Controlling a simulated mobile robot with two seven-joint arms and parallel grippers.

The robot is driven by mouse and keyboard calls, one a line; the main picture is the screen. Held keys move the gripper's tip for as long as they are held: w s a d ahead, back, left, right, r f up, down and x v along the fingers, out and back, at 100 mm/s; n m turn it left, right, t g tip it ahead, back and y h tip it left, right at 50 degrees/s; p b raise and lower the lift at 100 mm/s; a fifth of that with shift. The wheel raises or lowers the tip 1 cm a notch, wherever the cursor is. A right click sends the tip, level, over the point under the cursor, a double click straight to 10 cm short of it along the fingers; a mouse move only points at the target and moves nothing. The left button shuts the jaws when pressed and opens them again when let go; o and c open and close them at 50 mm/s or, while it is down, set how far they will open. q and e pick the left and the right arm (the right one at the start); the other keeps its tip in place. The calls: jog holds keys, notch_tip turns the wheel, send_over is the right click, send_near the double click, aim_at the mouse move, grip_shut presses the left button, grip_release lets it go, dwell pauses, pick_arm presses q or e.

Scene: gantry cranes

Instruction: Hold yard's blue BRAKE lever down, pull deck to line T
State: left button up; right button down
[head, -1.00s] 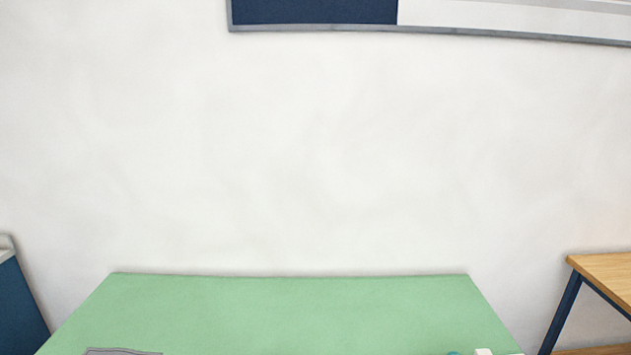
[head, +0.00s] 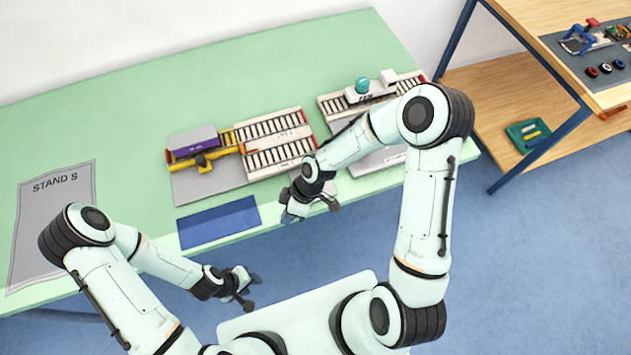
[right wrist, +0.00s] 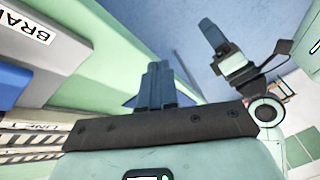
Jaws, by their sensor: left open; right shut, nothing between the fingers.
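I cannot tell which part is the deck. My right gripper (head: 308,208) is shut and empty at the table's front edge. My left gripper (head: 247,290) is open and empty, in front of the table.
A second track board (head: 335,103) with a white machine and teal ball (head: 362,85) lies to the right, partly behind my right arm. A blue mat (head: 219,222) and a grey "STAND S" sheet (head: 52,215) lie on the table. A wooden shelf unit (head: 513,75) stands at right.

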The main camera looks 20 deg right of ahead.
jog(key=w+d+r+n+h, duration=0.2)
jog(key=d+r, duration=0.3)
jog(key=r, duration=0.3)
jog(key=w+d+r+n+t+h, duration=0.1)
jog(key=w+d+r+n+h, duration=0.2)
jog(key=d+r, duration=0.2)
notch_tip(320, 180, up, 3)
jog(key=shift+w+r, duration=0.1)
jog(key=shift+w, duration=0.2)
jog(key=shift+f, duration=0.2)
notch_tip(320, 180, down, 14)
jog(key=shift+r, duration=0.1)
jog(key=shift+s+f, duration=0.35)
jog(key=shift+f, duration=0.55)
